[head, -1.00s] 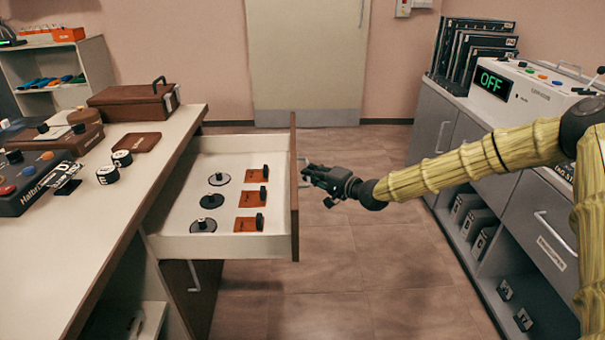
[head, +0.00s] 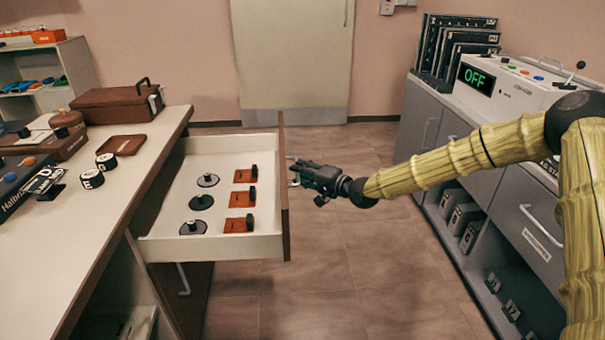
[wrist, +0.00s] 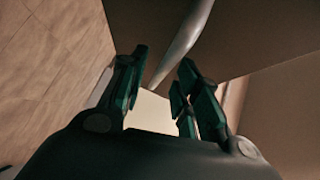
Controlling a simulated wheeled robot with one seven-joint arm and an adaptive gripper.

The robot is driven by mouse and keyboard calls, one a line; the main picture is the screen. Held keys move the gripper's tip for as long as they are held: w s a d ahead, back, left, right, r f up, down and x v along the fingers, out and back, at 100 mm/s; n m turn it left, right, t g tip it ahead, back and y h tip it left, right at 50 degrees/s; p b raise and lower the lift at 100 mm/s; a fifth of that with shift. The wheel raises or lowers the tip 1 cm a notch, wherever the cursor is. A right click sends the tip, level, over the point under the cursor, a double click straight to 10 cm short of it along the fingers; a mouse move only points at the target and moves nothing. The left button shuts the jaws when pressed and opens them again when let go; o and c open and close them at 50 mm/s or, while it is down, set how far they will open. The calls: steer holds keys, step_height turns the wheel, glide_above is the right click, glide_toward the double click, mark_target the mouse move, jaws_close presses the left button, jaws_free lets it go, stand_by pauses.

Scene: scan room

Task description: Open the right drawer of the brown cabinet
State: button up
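The drawer (head: 262,245) stands pulled out from the cabinet at left, with its tall brown front facing right. Black round discs and orange pieces lie inside it. In the head view my gripper (head: 297,173) is at the outer side of the drawer front, level with its handle (head: 290,182), which it partly hides. In the wrist view the two dark green fingers of my gripper (wrist: 162,85) are apart. The pale metal handle (wrist: 185,40) runs between and beyond the fingertips; I cannot tell whether it touches either finger.
The white countertop (head: 110,215) at left carries a brown case (head: 115,108) and small devices. A grey cabinet (head: 500,205) with an "OFF" console (head: 520,85) stands at right. Tiled floor (head: 330,245) lies clear between them. A closed door (head: 290,60) is at the back.

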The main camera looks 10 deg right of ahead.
steer(key=v, duration=1.2)
